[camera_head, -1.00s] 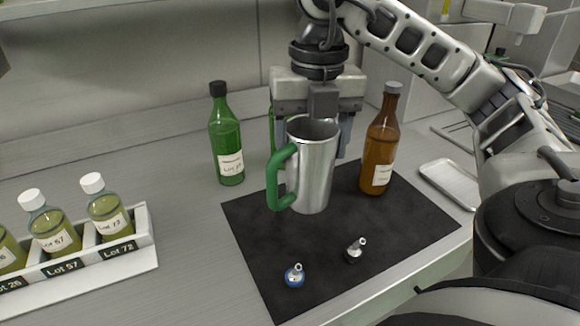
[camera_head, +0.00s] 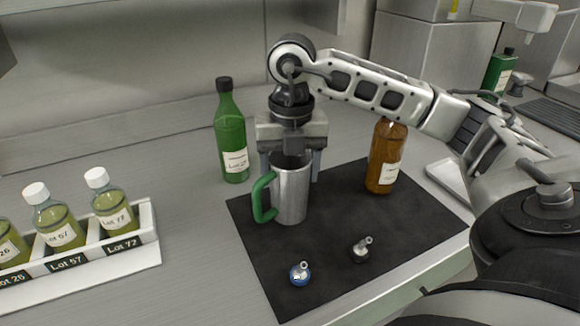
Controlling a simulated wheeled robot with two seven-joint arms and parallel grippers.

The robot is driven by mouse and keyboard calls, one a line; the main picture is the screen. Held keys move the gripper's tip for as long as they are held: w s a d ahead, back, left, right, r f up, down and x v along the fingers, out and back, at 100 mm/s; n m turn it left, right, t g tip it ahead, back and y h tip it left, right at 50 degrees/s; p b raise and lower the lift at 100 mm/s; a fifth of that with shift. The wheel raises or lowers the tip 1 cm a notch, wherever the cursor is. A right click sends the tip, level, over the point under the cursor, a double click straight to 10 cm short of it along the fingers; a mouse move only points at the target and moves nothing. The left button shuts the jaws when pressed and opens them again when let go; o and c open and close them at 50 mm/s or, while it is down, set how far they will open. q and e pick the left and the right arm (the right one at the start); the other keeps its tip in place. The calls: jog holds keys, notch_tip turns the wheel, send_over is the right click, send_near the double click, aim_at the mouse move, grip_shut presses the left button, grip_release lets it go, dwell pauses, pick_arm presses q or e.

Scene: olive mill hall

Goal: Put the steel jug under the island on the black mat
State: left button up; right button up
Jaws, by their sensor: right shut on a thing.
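The steel jug (camera_head: 291,194) with a green handle (camera_head: 262,198) on its left side is upright over the left back part of the black mat (camera_head: 330,215). Its base is at or very close to the mat; I cannot tell for certain whether it touches. My right gripper (camera_head: 291,165) comes down from above and is shut on the jug at its rim, with the fingers partly hidden behind it. My left gripper is not in view.
A green bottle (camera_head: 231,135) stands behind the mat's left back corner. An amber bottle (camera_head: 385,160) stands at the mat's back right. A blue pourer (camera_head: 300,274) and a black pourer (camera_head: 361,251) are on the mat's front part. A white rack (camera_head: 140,249) of sample bottles is left.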

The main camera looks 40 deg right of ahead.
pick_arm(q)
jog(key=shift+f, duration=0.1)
pick_arm(e)
jog(key=shift+f, duration=0.15)
jog(key=o, duration=1.2)
jog(key=shift+o, duration=0.9)
jog(key=shift+r, duration=0.35)
pick_arm(q)
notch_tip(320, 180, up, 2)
jog(key=p, duration=0.3)
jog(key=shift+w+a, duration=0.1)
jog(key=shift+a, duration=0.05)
pick_arm(e)
notch_tip(320, 180, up, 12)
jog(key=shift+f, duration=0.15)
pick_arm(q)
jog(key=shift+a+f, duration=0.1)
pick_arm(e)
jog(key=shift+s+d+f, duration=0.1)
jog(key=shift+s, duration=0.05)
